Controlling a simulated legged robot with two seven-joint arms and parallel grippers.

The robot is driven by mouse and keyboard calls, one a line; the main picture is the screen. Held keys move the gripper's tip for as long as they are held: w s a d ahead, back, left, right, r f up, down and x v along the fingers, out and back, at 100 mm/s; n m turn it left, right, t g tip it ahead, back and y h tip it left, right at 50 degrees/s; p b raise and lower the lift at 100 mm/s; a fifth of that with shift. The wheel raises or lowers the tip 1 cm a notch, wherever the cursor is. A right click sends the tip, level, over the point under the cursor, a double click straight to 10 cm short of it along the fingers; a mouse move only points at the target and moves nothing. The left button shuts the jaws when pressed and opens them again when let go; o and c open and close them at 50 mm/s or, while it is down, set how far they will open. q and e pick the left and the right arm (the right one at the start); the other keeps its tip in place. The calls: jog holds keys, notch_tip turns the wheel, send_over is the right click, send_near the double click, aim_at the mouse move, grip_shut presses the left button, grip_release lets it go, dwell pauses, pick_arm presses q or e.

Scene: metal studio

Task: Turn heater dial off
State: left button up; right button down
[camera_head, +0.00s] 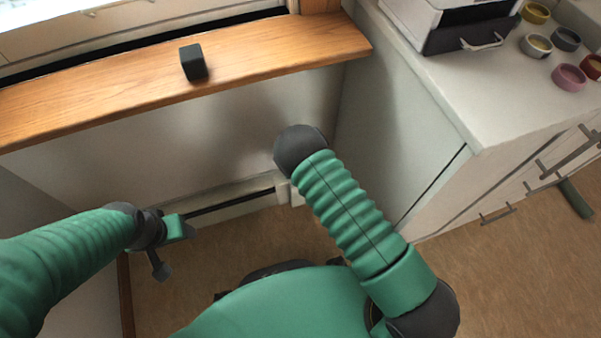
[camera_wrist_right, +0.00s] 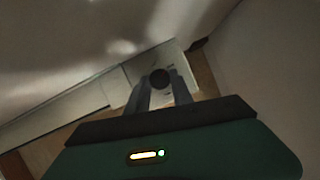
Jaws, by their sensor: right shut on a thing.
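A long, low baseboard heater (camera_head: 228,205) runs along the foot of the wall under the wooden sill. Its dial is hidden behind my right arm in the head view. In the right wrist view, the dark round dial (camera_wrist_right: 160,78) sits on the light end of the heater (camera_wrist_right: 128,88). My right gripper (camera_wrist_right: 160,84) has one finger on each side of the dial and is shut on it. The right gripper is hidden in the head view. My left gripper (camera_head: 170,250) hangs in front of the heater's left part, apart from it; its jaw opening is unclear.
A wooden sill (camera_head: 270,45) with a small dark block (camera_head: 193,62) on it juts out above the heater. A white cabinet (camera_head: 400,110) stands close on the right, with several small bowls and a box with a drawer (camera_head: 450,25) on top.

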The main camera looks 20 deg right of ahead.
jog(key=n+y+b, duration=0.1)
jog(key=n, duration=0.1)
jog(key=shift+d+f+n, duration=0.1)
jog(key=shift+d+n, duration=0.05)
jog(key=shift+n, duration=0.15)
jog(key=shift+d+n+y, duration=0.1)
jog(key=shift+n+y, duration=0.3)
jog(key=shift+n, duration=0.5)
jog(key=n, duration=0.1)
jog(key=n+y+p, duration=0.1)
jog(key=shift+d+r+n, duration=0.1)
jog(key=shift+r+n, duration=0.15)
jog(key=shift+n, duration=0.15)
jog(key=shift+w+d+f+n+g+y+p, duration=0.1)
jog(key=shift+n+g+y+p, duration=0.3)
jog(key=shift+n, duration=0.55)
jog(key=shift+w+n+g+y+p, duration=0.1)
jog(key=shift+n+g+y+p, duration=0.1)
jog(key=shift+n+p, duration=0.55)
jog(key=shift+n, duration=0.4)
jog(key=c, duration=1.1)
grip_release()
